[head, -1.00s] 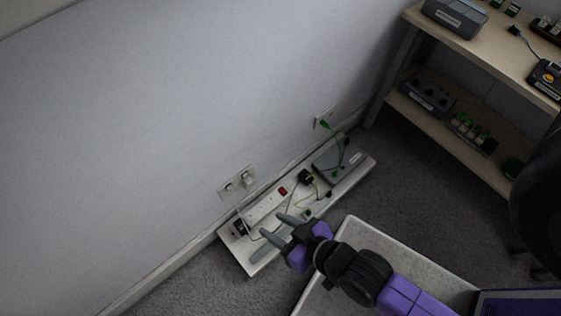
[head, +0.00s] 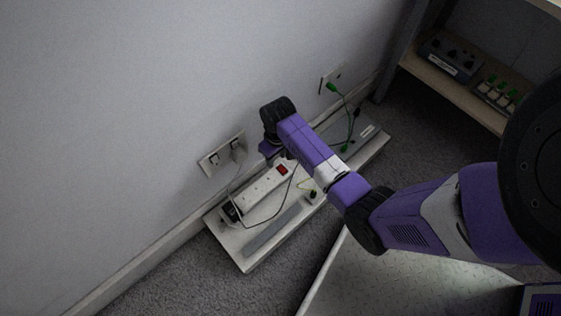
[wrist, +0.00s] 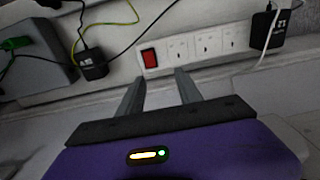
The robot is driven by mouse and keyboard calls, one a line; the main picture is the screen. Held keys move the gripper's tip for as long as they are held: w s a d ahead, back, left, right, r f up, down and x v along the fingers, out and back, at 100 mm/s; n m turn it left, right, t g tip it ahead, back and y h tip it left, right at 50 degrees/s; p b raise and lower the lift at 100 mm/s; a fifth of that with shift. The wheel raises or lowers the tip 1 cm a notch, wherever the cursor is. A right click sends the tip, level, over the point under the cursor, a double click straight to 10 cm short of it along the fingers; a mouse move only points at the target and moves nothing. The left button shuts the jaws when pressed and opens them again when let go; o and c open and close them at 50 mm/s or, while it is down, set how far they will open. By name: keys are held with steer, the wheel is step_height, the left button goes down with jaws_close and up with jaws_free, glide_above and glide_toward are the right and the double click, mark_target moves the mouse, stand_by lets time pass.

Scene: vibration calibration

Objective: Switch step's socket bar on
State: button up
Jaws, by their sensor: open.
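The white socket bar (head: 258,191) lies on a low white step (head: 228,248) against the wall. Its red rocker switch (head: 282,170) is at its right end, close to my arm. In the wrist view the socket bar (wrist: 205,45) shows several sockets, with the red switch (wrist: 149,58) at its left end. My gripper (wrist: 160,82) is open and empty, its two grey fingers pointing towards the switch end of the bar. The switch appears just beyond and between the fingertips; I cannot tell whether they touch. In the head view my arm hides the fingers.
A black plug (wrist: 263,30) sits at the bar's far end. A black adapter (wrist: 93,63) and a grey box (wrist: 38,62) with green leads lie beside it. A double wall socket (head: 223,154) is above. A shelf (head: 450,90) stands right.

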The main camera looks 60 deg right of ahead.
mark_target(281, 168)
steer(key=shift+s+d+f+b, duration=0.15)
steer(key=shift+s+d+f, duration=0.1)
steer(key=shift+d, duration=0.2)
steer(key=shift+s+d+f+b, duration=0.15)
steer(key=shift+d+f, duration=0.1)
steer(key=shift+d, duration=0.2)
step_height(281, 168, down, 7)
steer(key=b, duration=0.4)
steer(key=shift+f, duration=0.1)
steer(key=shift+c, duration=0.2)
